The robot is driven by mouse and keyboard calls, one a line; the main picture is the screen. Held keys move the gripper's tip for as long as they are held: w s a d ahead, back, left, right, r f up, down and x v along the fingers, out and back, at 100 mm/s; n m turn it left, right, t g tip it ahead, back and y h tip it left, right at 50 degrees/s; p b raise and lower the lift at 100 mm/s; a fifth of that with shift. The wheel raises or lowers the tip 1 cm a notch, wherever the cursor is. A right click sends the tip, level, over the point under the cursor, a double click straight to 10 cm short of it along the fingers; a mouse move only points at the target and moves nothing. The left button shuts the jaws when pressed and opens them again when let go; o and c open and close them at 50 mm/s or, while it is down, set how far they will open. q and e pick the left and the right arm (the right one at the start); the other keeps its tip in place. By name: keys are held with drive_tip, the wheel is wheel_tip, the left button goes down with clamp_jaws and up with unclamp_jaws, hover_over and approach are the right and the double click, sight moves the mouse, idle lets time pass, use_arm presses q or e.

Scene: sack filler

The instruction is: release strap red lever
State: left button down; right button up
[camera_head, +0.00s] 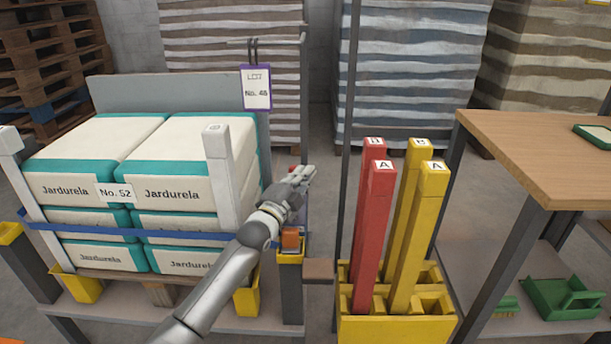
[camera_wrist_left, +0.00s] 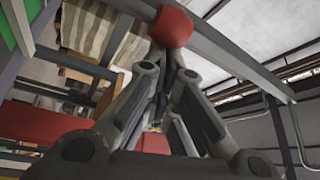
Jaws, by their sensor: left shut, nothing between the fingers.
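A blue strap (camera_head: 105,232) runs across the front of the stacked Jardurela sacks (camera_head: 172,194). My left gripper (camera_head: 308,173) is just right of the sack stack, above a yellow bracket (camera_head: 290,257) on a post. An orange-red block (camera_head: 290,238) sits at that bracket, partly behind my arm. In the left wrist view a red ball knob (camera_wrist_left: 172,26) shows at the tips of my left gripper (camera_wrist_left: 170,62), whose fingers are closed together with nothing held. I cannot tell whether they touch the knob. Any lever shaft is hidden. My right gripper is out of view.
A yellow rack (camera_head: 395,328) with red posts (camera_head: 374,230) and yellow posts (camera_head: 420,230) stands right of the arm. A wooden table (camera_head: 545,150) is farther right. A hanging lot tag (camera_head: 257,88) is above left of the gripper.

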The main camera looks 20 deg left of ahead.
use_arm(q)
drive_tip(key=shift+a, duration=0.15)
drive_tip(key=shift+s+a+n+t+y, duration=0.2)
drive_tip(key=shift+a+n+t, duration=0.25)
drive_tip(key=shift+n, duration=0.35)
drive_tip(key=shift+s+a+n+t+y, duration=0.15)
drive_tip(key=shift+a+n+t+y, duration=0.1)
drive_tip(key=shift+a+n, duration=0.4)
drive_tip(key=shift+s+a+n+t+y, duration=0.15)
drive_tip(key=shift+a+n+t+y, duration=0.25)
drive_tip(key=shift+n, duration=0.85)
drive_tip(key=shift+s+a+n+y+b, duration=0.15)
drive_tip(key=shift+a+n+y+b, duration=0.15)
drive_tip(key=shift+a+n, duration=0.4)
drive_tip(key=shift+n+t, duration=0.3)
drive_tip(key=shift+n, duration=0.2)
drive_tip(key=shift+s+a+f, duration=0.2)
drive_tip(key=shift+a, duration=0.3)
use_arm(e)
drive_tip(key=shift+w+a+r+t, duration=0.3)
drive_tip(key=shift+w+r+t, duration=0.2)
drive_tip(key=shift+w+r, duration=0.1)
use_arm(q)
drive_tip(key=shift+r, duration=0.1)
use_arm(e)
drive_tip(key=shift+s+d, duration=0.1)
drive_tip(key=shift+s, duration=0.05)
